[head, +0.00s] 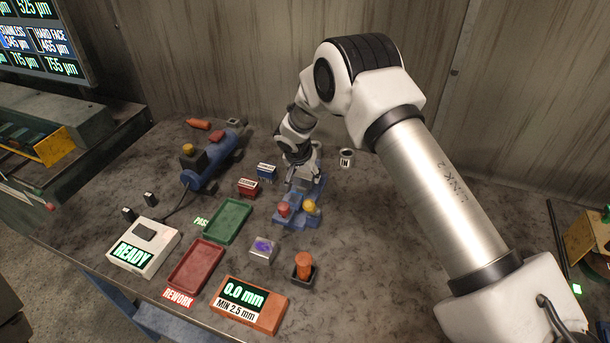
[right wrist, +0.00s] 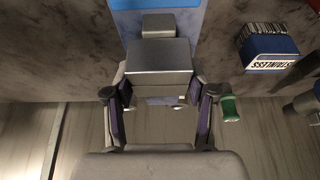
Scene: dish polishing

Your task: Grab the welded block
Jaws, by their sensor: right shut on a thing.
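My right gripper (head: 304,172) is low over the blue fixture (head: 291,223) near the middle of the bench in the head view. In the right wrist view my right gripper (right wrist: 157,92) has its fingers on both sides of the grey metal welded block (right wrist: 156,60) and is shut on it. A smaller grey piece shows beyond the block's larger face, with blue fixture surface (right wrist: 184,18) behind. In the head view the block is mostly hidden by the gripper. My left gripper is in neither view.
A red box (head: 248,187) and a blue box (head: 267,171) stand left of the gripper, and a cup (head: 346,157) right. Green (head: 228,221) and red (head: 196,267) trays, a purple-marked block (head: 263,248) and a gauge (head: 249,304) lie nearer. The bench's right side looks mostly clear.

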